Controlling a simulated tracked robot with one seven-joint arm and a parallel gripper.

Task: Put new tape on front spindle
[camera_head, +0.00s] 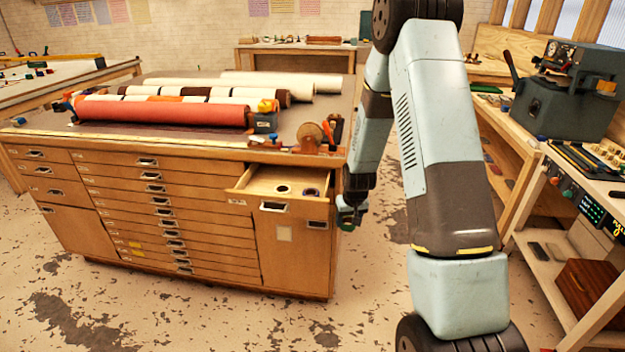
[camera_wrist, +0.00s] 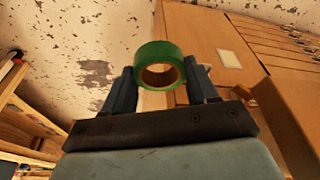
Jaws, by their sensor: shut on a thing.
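My gripper (camera_head: 350,212) hangs low beside the right end of the wooden flat-file cabinet (camera_head: 215,217). In the wrist view it is shut on a green tape roll (camera_wrist: 146,51), held between the two dark fingers with its brown core facing the camera. The roll shows only as a small green patch (camera_head: 347,226) in the head view. A brown disc-shaped thing (camera_head: 310,135) stands at the cabinet top's front right corner. A dark block with an orange top (camera_head: 265,121) is left of it. I cannot make out a spindle for certain.
A workbench with a grey machine (camera_head: 570,95) stands right.

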